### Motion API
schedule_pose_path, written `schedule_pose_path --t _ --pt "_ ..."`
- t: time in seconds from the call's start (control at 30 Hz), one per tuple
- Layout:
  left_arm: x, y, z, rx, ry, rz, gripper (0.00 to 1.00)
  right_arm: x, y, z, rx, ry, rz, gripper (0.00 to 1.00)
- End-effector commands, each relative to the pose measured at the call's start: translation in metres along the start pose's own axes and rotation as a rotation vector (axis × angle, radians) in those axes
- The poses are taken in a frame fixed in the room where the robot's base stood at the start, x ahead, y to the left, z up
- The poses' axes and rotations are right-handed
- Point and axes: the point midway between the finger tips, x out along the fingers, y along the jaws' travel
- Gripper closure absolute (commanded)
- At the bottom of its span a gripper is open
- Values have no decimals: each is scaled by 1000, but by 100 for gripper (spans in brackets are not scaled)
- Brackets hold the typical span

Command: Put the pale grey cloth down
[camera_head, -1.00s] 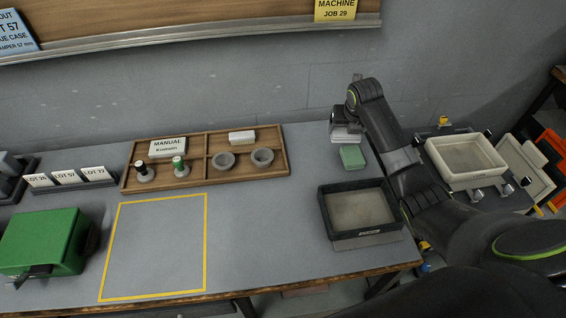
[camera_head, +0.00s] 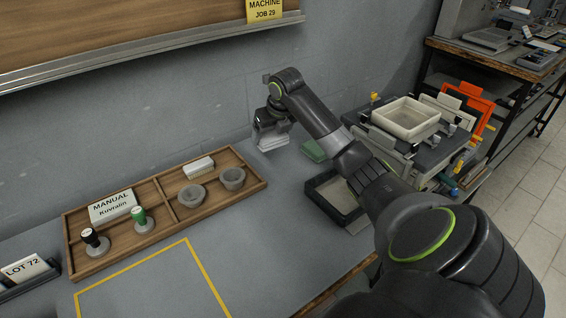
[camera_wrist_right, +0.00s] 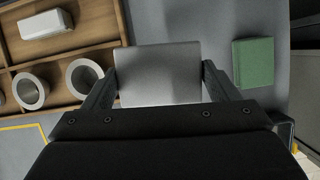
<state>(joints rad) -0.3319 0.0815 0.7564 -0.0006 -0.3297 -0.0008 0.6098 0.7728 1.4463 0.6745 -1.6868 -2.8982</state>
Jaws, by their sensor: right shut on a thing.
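The pale grey cloth (camera_wrist_right: 157,75) is a flat, squarish piece held between the two fingers of my right gripper (camera_wrist_right: 158,82) in the right wrist view. In the head view, my right gripper (camera_head: 269,122) is near the wall, with the pale cloth (camera_head: 272,141) just under it. The gripper is shut on the cloth's sides. I cannot tell whether the cloth's underside touches the bench. A green folded cloth (camera_head: 314,150) lies on the bench to its right, also seen in the right wrist view (camera_wrist_right: 253,62). My left gripper is out of view.
A wooden tray (camera_head: 262,181) with two grey cups, stamps and a white block lies to the left. A dark bin (camera_head: 322,208) sits at the bench's right, partly behind my arm. A yellow-outlined area (camera_head: 165,250) is empty. A machine with a cream basin (camera_head: 405,118) stands right.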

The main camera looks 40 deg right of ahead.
Motion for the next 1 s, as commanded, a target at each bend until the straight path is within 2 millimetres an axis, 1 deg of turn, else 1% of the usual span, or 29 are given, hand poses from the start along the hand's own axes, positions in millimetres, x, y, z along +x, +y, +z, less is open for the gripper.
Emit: schedule_pose_path --t 0.03,0.2,0.3,0.47,0.57,0.67,0.8,1.0 --pt "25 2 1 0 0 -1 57 11 -8 -6 -12 -4 -1 40" --pt "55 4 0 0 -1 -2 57 8 -23 -12 -52 -3 14 40" --pt "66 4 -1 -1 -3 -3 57 6 -29 -15 -69 -2 21 40" --pt "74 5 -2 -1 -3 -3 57 2 -34 -17 -87 0 26 40" --pt "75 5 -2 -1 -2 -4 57 5 -34 -20 -90 3 28 40" --pt "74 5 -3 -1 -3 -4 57 17 -34 -25 -90 4 30 40" --pt "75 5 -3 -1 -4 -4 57 39 -34 -34 -89 5 30 40" --pt "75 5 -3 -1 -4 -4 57 57 -34 -42 -90 4 30 40"
